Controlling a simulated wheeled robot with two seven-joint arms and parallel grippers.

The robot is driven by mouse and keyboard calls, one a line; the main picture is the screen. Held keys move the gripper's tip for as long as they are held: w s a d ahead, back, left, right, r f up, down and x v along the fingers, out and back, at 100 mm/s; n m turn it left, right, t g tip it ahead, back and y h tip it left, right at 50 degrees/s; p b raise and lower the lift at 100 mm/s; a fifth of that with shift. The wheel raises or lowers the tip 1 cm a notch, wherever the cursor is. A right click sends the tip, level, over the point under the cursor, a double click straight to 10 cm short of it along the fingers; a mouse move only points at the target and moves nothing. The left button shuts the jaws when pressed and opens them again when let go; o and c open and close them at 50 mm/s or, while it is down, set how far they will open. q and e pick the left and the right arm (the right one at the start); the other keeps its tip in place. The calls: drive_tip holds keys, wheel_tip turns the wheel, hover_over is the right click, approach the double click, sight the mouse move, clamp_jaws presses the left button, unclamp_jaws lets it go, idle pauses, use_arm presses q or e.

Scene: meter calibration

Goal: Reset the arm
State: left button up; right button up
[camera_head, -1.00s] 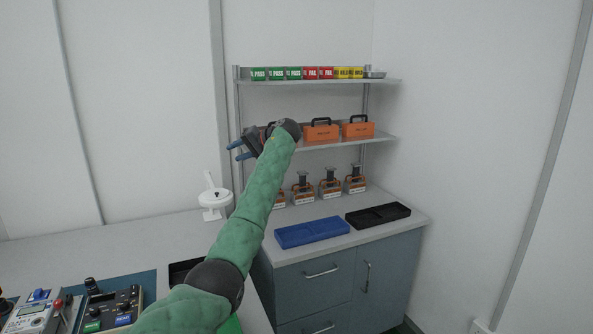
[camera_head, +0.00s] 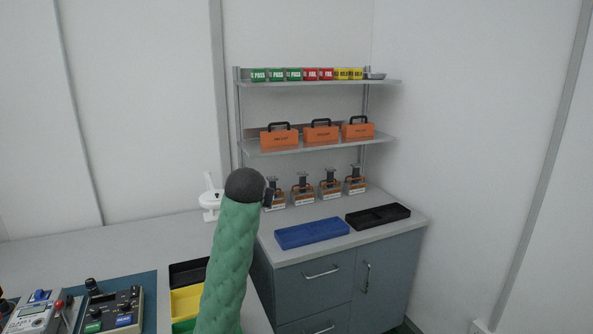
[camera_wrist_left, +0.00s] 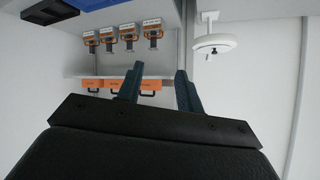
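My left arm, in a green sleeve with a dark wrist, rises from the bottom middle of the head view. Its gripper is mostly hidden behind the wrist there. In the left wrist view my left gripper (camera_wrist_left: 158,85) shows two dark fingers apart with nothing between them. That view is upside down and has the shelf unit beyond the fingers. My right arm and gripper are in neither view.
A shelf holds orange cases (camera_head: 321,132) below green, red and yellow label blocks (camera_head: 305,73). A blue tray (camera_head: 312,232), a black tray (camera_head: 378,216) and several orange-framed devices (camera_head: 330,186) stand on the cabinet. A white device (camera_head: 210,197) and a yellow bin (camera_head: 187,302) are left of them.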

use_arm(q)
drive_tip(key=s+f+g, duration=0.3)
drive_tip(key=s+f, duration=1.2)
drive_tip(key=s, duration=0.3)
drive_tip(key=s+a+f+g+h, duration=0.1)
drive_tip(key=s+f+g, duration=0.2)
drive_tip(key=s+f, duration=1.1)
drive_tip(key=s+a+f+g+h, duration=0.1)
drive_tip(key=s+f+g, duration=0.2)
drive_tip(key=s+f, duration=1.2)
drive_tip(key=s, duration=0.8)
drive_tip(key=shift+s+a+f+m+p, duration=0.15)
drive_tip(key=shift+s+f+m+p, duration=0.15)
drive_tip(key=shift+s+f, duration=0.1)
drive_tip(key=shift+w+r, duration=0.1)
drive_tip(key=shift+c, duration=0.7)
